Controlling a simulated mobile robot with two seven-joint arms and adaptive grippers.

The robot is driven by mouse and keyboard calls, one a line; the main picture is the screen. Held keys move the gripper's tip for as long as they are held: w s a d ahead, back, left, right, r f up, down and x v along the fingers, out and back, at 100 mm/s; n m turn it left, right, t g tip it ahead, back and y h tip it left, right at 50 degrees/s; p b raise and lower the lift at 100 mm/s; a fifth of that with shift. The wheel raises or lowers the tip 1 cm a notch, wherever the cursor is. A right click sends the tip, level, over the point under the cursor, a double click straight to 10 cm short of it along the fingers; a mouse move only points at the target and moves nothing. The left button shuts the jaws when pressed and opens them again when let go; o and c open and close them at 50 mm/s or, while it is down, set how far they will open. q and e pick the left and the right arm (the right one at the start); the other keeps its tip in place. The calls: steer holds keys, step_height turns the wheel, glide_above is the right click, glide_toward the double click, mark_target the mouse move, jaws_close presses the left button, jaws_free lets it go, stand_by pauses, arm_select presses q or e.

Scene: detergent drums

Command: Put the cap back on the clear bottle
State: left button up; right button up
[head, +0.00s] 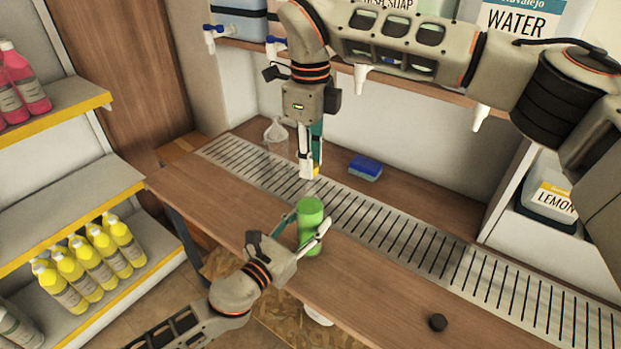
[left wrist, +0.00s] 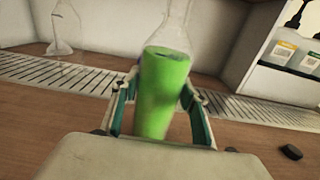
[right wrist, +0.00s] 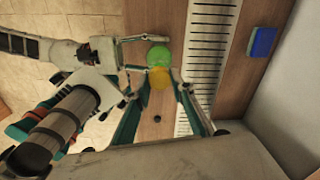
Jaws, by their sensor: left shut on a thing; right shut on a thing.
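The clear bottle (head: 310,222) holds green liquid and stands on the wooden counter's near side. Its clear tapering top shows in the left wrist view (left wrist: 175,28) above the green body. My left gripper (left wrist: 160,84) is shut around its body, one finger on each side; in the head view this gripper (head: 309,230) is at the bottle. My right gripper (head: 310,168) points down above and behind the bottle in the picture, shut on a small yellow cap (head: 316,170). In the right wrist view, the yellow cap (right wrist: 159,78) sits between the fingertips, partly overlapping the green bottle (right wrist: 159,55).
A dark round disc (head: 438,322) lies on the counter at the lower right. A blue sponge (head: 366,168) and clear cone-shaped vessel (head: 275,134) are at the back. A metal grate (head: 400,232) runs along the counter. Shelves with yellow bottles (head: 95,262) stand left.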

steer(key=shift+f, duration=1.05)
steer(key=shift+f, duration=0.9)
steer(key=shift+f, duration=0.5)
